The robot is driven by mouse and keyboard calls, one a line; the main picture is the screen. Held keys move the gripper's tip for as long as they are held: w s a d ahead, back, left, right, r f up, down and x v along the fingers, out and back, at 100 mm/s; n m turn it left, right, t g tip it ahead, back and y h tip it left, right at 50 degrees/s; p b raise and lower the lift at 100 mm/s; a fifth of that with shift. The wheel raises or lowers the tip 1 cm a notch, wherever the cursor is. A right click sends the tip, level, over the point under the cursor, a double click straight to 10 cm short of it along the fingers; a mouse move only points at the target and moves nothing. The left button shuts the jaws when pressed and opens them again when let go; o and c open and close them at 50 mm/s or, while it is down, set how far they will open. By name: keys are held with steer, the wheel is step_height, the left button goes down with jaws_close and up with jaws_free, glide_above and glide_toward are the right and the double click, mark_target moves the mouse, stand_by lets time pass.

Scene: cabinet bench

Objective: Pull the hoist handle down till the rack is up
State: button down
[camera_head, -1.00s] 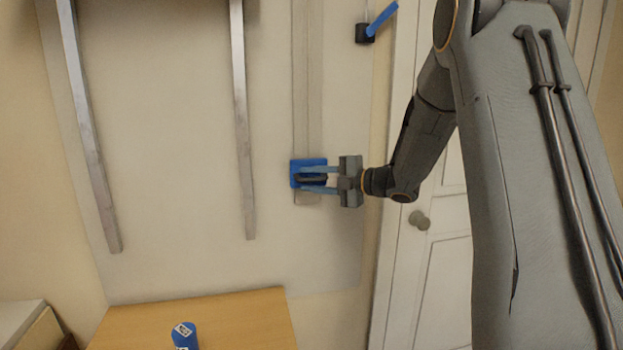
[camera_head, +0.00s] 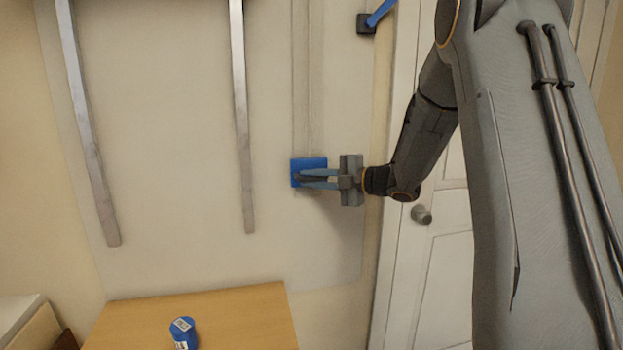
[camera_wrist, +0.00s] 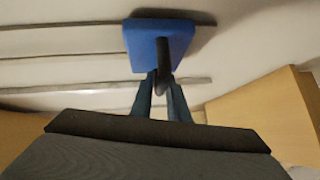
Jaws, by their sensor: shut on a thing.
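The hoist handle is a blue plate (camera_head: 312,164) with a dark bar, at the lower end of a vertical track (camera_head: 307,80) on the wall. In the wrist view the dark bar (camera_wrist: 163,58) sticks out from the plate towards me. My gripper (camera_head: 302,179) reaches in from the right, its two bluish fingers closed on the bar. The fingers hide part of the bar. The rack itself is not in view; two vertical metal rails (camera_head: 241,120) run up the wall and out of the top of the picture.
A wooden table (camera_head: 240,315) stands below, with a blue can (camera_head: 183,332) on it. A blue lever on a dark mount (camera_head: 366,24) is at the upper right. A white door with a round knob (camera_head: 421,214) is behind my arm.

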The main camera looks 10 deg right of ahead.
steer(key=c, duration=1.8)
jaws_free()
steer(key=shift+o, duration=0.2)
steer(key=b+v, duration=0.2)
steer(key=v, duration=0.6)
